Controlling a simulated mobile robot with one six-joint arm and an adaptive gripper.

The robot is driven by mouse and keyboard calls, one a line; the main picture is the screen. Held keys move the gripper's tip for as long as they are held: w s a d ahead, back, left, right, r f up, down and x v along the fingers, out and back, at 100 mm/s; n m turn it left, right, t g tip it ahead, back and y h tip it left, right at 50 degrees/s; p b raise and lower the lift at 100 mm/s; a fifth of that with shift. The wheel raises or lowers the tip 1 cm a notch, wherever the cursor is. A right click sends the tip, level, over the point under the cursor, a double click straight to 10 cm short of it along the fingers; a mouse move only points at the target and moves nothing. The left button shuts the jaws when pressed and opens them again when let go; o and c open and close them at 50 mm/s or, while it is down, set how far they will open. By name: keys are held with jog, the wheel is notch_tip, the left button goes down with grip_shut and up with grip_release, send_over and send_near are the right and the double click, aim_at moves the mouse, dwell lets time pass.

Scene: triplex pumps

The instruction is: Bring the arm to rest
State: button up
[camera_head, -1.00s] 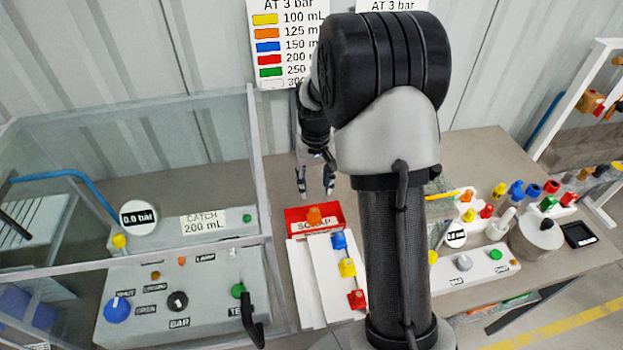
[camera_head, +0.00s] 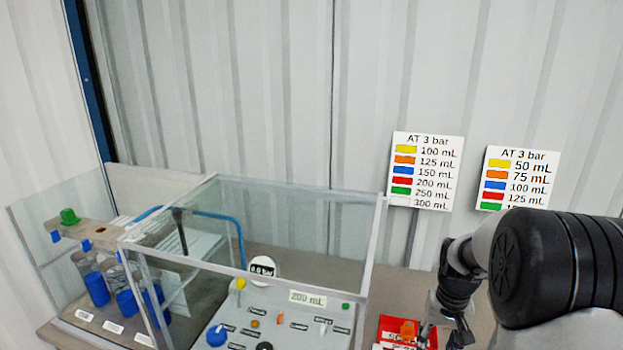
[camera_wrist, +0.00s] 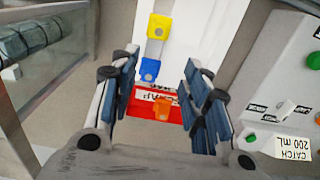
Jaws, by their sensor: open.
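My gripper (camera_head: 446,328) is at the lower right of the head view, hanging downward with empty jaws. In the wrist view my gripper (camera_wrist: 160,72) is open, its two fingers apart with nothing between the pads. Below and beyond the fingers is the red scrap tray (camera_wrist: 180,116), with an orange piece (camera_wrist: 162,108) in it. The tray also shows in the head view (camera_head: 386,329), just left of my gripper. My upper arm fills the lower right corner of the head view.
A clear-walled enclosure (camera_head: 290,192) stands left of my gripper, around a grey panel (camera_head: 272,318) with knobs. A white strip (camera_wrist: 188,62) holds a yellow piece (camera_wrist: 159,26) and a blue piece (camera_wrist: 149,69).

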jog(key=s+a+r+n+t, duration=0.1)
jog(key=s+a+r, duration=0.35)
jog(key=r, duration=0.35)
jog(key=s+a+r+n+t, duration=0.1)
jog(key=s+a+r, duration=0.35)
jog(key=r, duration=0.35)
jog(key=s+a+r+t, duration=0.1)
jog(key=s+a, duration=0.1)
jog(key=s, duration=0.6)
jog(key=s+a+r+n+t, duration=0.1)
jog(key=s+a, duration=0.2)
jog(key=s, duration=0.5)
jog(key=shift+t, duration=0.3)
jog(key=shift+w, duration=0.1)
jog(key=shift+c, duration=0.6)
